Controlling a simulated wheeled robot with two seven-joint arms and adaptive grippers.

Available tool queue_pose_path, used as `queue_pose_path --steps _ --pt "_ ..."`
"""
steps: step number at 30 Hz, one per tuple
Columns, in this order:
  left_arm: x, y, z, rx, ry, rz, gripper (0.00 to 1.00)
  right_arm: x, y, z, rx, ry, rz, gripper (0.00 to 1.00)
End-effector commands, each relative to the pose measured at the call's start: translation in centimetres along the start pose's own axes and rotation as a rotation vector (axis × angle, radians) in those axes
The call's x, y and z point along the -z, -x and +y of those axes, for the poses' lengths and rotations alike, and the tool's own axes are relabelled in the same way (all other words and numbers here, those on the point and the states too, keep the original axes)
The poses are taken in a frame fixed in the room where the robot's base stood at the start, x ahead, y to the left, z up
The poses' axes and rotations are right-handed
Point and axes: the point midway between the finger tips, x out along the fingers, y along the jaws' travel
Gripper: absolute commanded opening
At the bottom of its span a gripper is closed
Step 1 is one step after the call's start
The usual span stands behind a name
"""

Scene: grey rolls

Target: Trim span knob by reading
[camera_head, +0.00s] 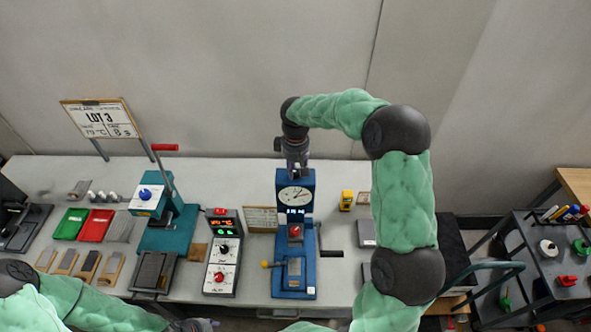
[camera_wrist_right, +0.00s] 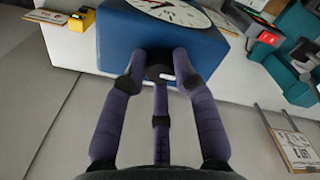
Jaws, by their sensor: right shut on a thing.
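The blue tester (camera_head: 295,245) stands at the table's middle, with a white round dial (camera_head: 296,196) and a small lit display (camera_head: 296,211) whose digits are too small to read surely. My right gripper (camera_head: 296,165) is at the top rear of its housing. In the right wrist view my gripper (camera_wrist_right: 160,75) is shut on a small dark knob (camera_wrist_right: 158,72) with a white mark, on the blue housing's rear face. The dial (camera_wrist_right: 178,10) shows partly at the top edge. My left gripper (camera_head: 195,325) shows only partly at the bottom edge.
Left of the tester are a control box (camera_head: 222,252) with lit displays, a teal press (camera_head: 168,230) with a red handle, and green (camera_head: 70,224) and red (camera_head: 95,226) trays. A LOT 3 sign (camera_head: 101,118) stands behind. A yellow device (camera_head: 346,200) is right of the tester.

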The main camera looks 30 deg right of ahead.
Motion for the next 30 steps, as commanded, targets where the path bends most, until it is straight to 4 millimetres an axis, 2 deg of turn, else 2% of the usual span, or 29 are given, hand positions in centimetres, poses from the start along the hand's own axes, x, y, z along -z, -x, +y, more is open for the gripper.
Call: queue_pose_path --steps 18,19,21,30 --pt "0.00 -0.03 -0.01 0.000 0.000 0.000 0.40 -0.05 -0.11 -0.06 0.002 0.039 -0.002 0.00" --pt "0.00 -0.04 -0.01 0.000 0.000 0.000 0.40 -0.05 -0.11 -0.06 0.002 0.039 -0.002 0.37" --pt "0.00 -0.04 -0.01 0.000 0.000 0.000 0.40 -0.04 -0.10 -0.05 0.001 0.039 -0.002 0.53" --pt "0.01 -0.03 -0.01 0.000 0.000 0.000 0.40 -0.01 -0.01 -0.01 0.000 0.038 0.000 0.53"
